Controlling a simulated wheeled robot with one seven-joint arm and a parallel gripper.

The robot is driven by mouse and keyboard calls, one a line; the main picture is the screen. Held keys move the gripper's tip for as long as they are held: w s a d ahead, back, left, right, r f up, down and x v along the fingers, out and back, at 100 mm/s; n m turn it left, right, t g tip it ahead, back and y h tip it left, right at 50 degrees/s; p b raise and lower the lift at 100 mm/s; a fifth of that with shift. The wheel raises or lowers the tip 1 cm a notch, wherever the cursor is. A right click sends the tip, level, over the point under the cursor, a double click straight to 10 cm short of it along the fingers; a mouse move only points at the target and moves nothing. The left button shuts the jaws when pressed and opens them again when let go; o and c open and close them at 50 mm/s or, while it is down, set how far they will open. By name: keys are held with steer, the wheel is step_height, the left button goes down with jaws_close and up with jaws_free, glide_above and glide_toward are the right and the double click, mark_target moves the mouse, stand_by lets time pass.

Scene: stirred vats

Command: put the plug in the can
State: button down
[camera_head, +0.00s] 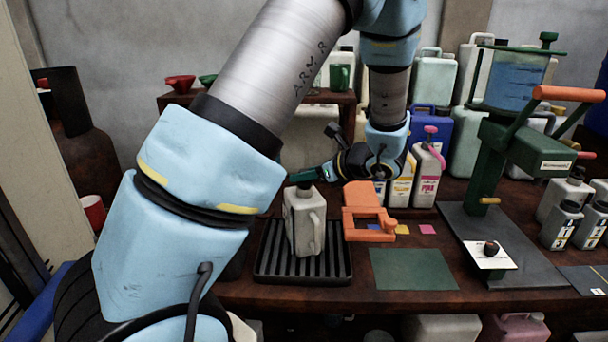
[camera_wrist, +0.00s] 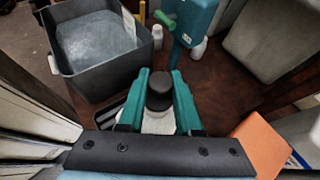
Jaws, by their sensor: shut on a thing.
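The can (camera_head: 305,225) is a pale grey jug with a side handle, upright on a black ribbed tray (camera_head: 270,279). My gripper (camera_head: 304,178) reaches in from the right, right over the can's top. In the wrist view my teal fingers (camera_wrist: 160,88) are shut on a dark round plug (camera_wrist: 159,82). The pale can (camera_wrist: 158,122) shows directly below the plug. The fingers hide the plug's lower end and the can's mouth, so I cannot tell whether the plug is seated or just above it.
An orange clamp-like block (camera_head: 362,205) stands close right of the can. A green mat (camera_head: 411,269) lies front right. A green press (camera_head: 510,150) and a white card with a dark knob (camera_head: 490,256) are farther right. Several jugs line the back.

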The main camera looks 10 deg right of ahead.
steer(key=shift+f+b, duration=0.3)
steer(key=shift+f, duration=0.15)
stand_by(0.3)
steer(key=c, duration=0.5)
jaws_free()
steer(key=shift+o, duration=0.3)
steer(key=o, duration=0.4)
steer(key=shift+o, duration=0.2)
steer(key=shift+r, duration=0.1)
steer(key=shift+r+p, duration=3.15)
steer(key=shift+r, duration=0.55)
